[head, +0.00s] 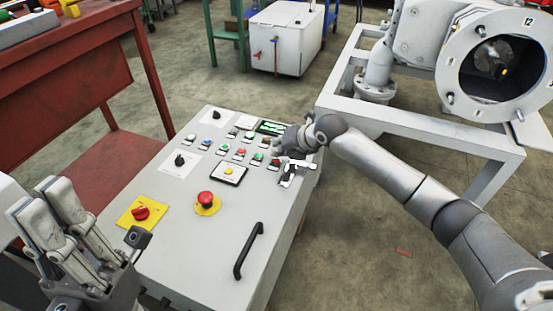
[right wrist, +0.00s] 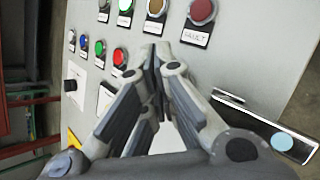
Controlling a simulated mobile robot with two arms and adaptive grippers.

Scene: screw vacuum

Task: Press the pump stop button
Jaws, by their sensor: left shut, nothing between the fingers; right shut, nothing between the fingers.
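A light grey control panel (head: 185,235) carries rows of small labelled buttons and lamps. Red buttons (head: 241,151) sit among green and other ones; the labels are too small in the head view to tell which is pump stop. In the right wrist view a red button (right wrist: 119,57) sits beside a green one (right wrist: 100,48), and a dark red lamp (right wrist: 202,12) is at the top. My right gripper (head: 284,172) is shut and empty at the panel's right side, close to the button rows; its closed fingertips (right wrist: 156,50) point toward the panel. My left gripper (head: 48,193) is shut and empty at the lower left.
A red emergency-stop knob (head: 206,198) and a red rotary switch on a yellow plate (head: 140,212) stand on the panel. A black handle (head: 248,250) rises at its front right. A red bench (head: 75,75) is left; a white frame (head: 425,135) with a flanged chamber is right.

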